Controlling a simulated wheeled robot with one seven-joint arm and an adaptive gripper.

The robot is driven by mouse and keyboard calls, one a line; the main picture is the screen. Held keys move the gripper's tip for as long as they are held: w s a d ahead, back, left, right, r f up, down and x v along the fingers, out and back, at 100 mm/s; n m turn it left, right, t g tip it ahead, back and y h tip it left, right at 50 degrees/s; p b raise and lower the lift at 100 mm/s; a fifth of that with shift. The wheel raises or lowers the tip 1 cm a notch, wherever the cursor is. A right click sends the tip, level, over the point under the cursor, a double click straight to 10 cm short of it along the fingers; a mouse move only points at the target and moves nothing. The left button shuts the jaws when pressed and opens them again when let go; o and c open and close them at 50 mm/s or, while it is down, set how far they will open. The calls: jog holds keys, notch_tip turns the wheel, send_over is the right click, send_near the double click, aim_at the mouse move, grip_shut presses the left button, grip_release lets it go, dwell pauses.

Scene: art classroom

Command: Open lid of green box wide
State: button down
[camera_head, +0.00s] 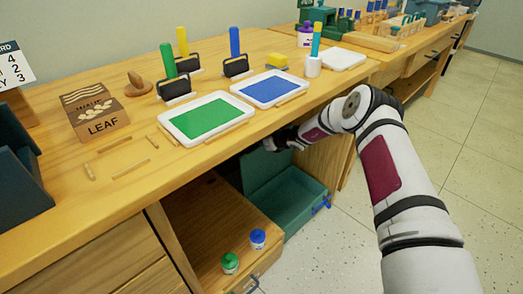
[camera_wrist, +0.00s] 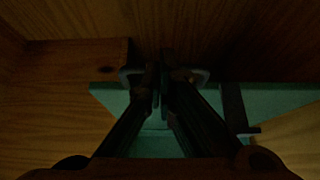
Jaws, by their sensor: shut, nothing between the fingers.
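The green box (camera_head: 290,212) is teal and stands in the open space under the bench, and its inside shows from above. Its lid (camera_head: 266,170) is raised at the back of the box; its upper part is hidden by the bench edge and my arm. My gripper (camera_head: 280,141) is by the bench's front edge, above the lid, partly in shadow. In the dark wrist view, my gripper (camera_wrist: 160,85) is shut and empty, with the teal surface (camera_wrist: 105,94) close behind the fingers. I cannot tell if they touch.
The bench top (camera_head: 330,95) overhangs the box. A wooden shelf (camera_head: 195,215) with a green-capped jar (camera_head: 230,263) and a blue-capped jar (camera_head: 258,239) is left of it. Trays with green (camera_head: 203,120) and blue (camera_head: 269,90) sheets lie above. Floor at right is clear.

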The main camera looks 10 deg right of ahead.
jog(key=shift+w+a, duration=0.35)
jog(key=shift+w, duration=0.15)
jog(key=shift+r, duration=0.1)
